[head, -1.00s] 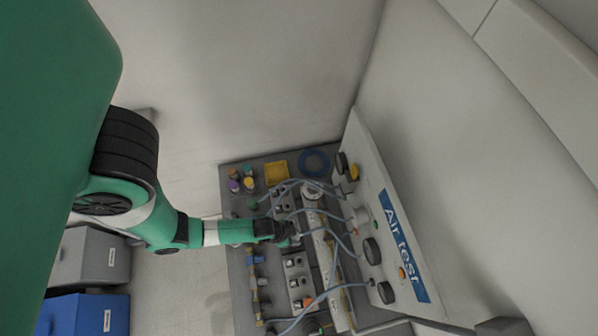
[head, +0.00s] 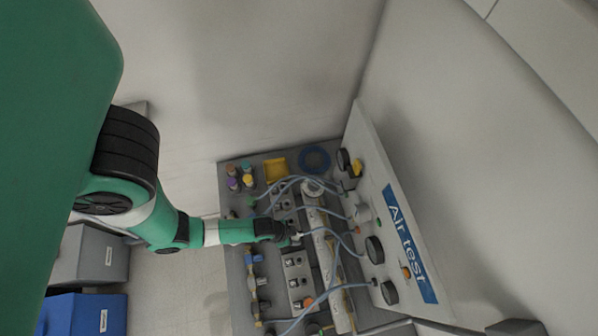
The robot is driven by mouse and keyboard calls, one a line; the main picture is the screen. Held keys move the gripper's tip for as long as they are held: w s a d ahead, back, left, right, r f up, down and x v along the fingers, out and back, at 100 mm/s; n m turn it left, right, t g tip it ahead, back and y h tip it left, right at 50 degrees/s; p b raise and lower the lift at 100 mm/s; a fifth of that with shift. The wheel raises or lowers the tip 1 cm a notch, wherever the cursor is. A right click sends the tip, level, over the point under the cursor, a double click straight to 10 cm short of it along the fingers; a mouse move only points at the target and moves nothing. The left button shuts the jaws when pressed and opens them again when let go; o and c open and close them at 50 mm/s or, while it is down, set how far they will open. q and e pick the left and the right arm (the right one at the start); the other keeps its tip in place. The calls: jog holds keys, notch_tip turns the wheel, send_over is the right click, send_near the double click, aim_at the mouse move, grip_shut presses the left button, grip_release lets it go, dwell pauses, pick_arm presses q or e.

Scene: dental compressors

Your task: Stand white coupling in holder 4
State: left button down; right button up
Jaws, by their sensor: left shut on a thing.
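My left gripper (head: 288,234) reaches in from the left over the middle of the grey bench. It is shut on a small pale piece at its tip that looks like the white coupling (head: 297,235); the fingers hide most of it. Close by is a row of small light holder blocks (head: 294,262) with dark round openings. Their numbers are too small to read, so I cannot tell which one is holder 4. A grey-blue hose runs near the fingertips. My right gripper is not in view.
The "Air test" panel (head: 409,238) with dark knobs rises at the right. Blue-grey hoses (head: 335,232) loop from it across a long pale cylinder (head: 325,258). A yellow tray (head: 276,170), a blue hose coil (head: 314,160) and several coloured caps (head: 240,175) sit at the far end.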

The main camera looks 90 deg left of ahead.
pick_arm(q)
jog(key=shift+f+b, duration=0.75)
jog(key=shift+f, duration=0.25)
jog(key=shift+c, duration=1.8)
grip_release()
jog(key=p+v, duration=0.3)
jog(key=v, duration=0.8)
jog(key=shift+r, duration=0.3)
jog(key=shift+s, duration=0.1)
